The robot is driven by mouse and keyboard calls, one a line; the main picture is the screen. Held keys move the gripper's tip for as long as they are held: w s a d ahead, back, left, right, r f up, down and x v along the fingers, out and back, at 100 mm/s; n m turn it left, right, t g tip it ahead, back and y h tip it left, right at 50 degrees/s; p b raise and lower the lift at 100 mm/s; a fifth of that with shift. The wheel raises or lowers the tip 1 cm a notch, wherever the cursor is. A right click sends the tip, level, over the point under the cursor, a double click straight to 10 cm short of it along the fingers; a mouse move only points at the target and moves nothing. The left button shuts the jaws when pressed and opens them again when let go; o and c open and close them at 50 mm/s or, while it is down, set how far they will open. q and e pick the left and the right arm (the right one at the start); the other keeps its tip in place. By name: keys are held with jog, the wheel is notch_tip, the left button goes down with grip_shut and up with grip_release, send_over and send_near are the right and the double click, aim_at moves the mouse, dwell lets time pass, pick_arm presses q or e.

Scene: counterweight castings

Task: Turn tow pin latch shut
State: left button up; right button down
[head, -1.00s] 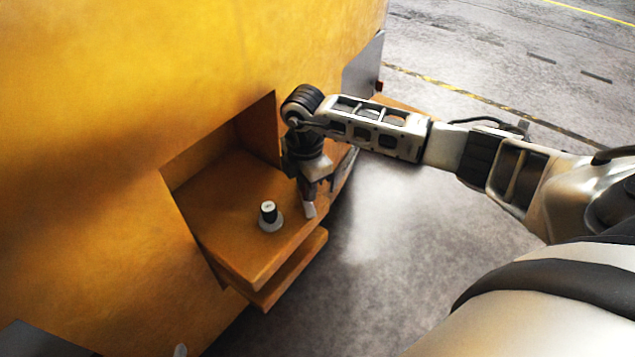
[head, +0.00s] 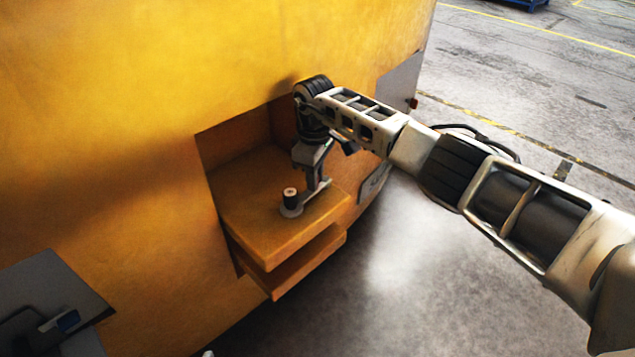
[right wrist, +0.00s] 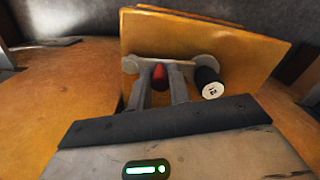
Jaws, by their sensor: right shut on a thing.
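The tow pin (head: 291,198) is a black upright cylinder with a pale top, set in a grey round base on the yellow-orange shelf (head: 262,238). In the right wrist view the pin (right wrist: 208,80) stands just right of the fingers. A grey latch bar (right wrist: 138,62) runs across beside it, with a red grip (right wrist: 160,74). My right gripper (head: 317,188) reaches down onto the shelf close behind and right of the pin. In the wrist view its fingers (right wrist: 161,88) are closed around the red grip, which they partly hide. My left gripper does not show.
The shelf sits in a recess of a large yellow casting (head: 110,130), with recess walls behind and left of my gripper. A second ledge (head: 305,265) lies below. A grey plate (head: 70,270) with a dark fitting is at lower left. Open floor (head: 420,240) lies right.

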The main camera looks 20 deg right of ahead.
jog(key=shift+w+a+m, duration=0.1)
jog(key=shift+m, duration=0.3)
jog(key=shift+w, duration=0.1)
jog(key=c, duration=1.3)
grip_release()
jog(key=shift+r, duration=0.15)
notch_tip(320, 180, up, 16)
jog(key=p, duration=0.1)
